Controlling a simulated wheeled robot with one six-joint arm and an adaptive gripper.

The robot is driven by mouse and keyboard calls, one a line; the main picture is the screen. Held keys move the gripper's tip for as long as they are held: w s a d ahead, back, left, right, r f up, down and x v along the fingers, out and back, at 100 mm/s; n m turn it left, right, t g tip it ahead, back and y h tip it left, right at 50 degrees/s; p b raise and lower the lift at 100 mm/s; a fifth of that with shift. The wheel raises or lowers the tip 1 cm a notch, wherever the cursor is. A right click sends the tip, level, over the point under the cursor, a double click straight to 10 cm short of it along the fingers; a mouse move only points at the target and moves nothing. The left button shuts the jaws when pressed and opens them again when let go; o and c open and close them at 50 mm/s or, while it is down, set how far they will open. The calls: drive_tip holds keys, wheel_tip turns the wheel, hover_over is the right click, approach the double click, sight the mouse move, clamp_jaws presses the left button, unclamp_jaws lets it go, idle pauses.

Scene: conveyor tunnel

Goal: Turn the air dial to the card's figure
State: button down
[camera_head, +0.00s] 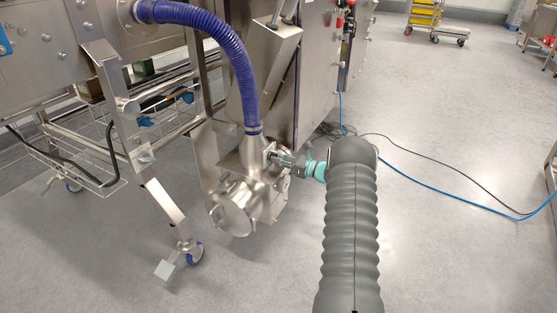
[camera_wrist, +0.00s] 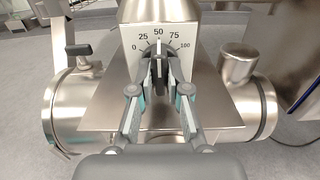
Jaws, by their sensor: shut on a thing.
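The air dial (camera_wrist: 159,62) has a dark knob on a white scale plate (camera_wrist: 143,54) marked 0, 25, 50, 75 and 100. The knob stands about upright, its top end at or very near 50. My gripper (camera_wrist: 160,76) has one finger on each side of the knob and is shut on it; the fingers hide its lower part. In the head view my gripper (camera_head: 284,160) reaches the dial's side of the steel blower housing (camera_head: 240,207). I cannot make out a card with a figure in either view.
A blue ribbed hose (camera_head: 238,62) runs into the top of the housing. A steel machine frame with a wire basket (camera_head: 85,165) stands to the left. Blue and black cables (camera_head: 430,184) lie on the floor at right. Open grey floor lies in front.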

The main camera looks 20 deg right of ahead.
drive_tip(key=c, duration=1.1)
unclamp_jaws()
drive_tip(key=shift+c, duration=0.2)
drive_tip(key=shift+s, duration=0.1)
drive_tip(key=v, duration=1.2)
